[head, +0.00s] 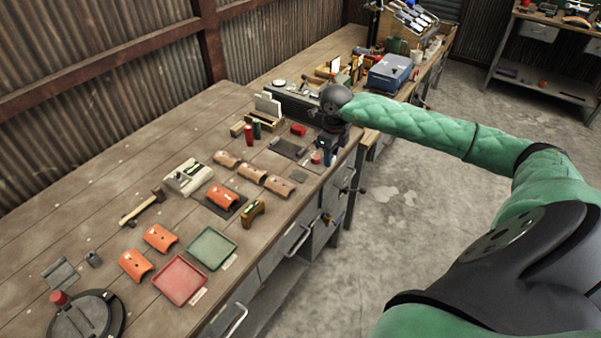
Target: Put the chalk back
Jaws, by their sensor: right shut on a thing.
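My right gripper (327,150) reaches in from the right, pointing down over the workbench near its front edge. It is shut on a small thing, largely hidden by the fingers. A dark flat tray (288,147) lies to the left of the gripper. My left gripper is not in view.
Brown curved pieces (252,173), a red tray (180,280), a green tray (212,248) and a hammer (143,207) lie farther left. Bare bench top is free at the far left.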

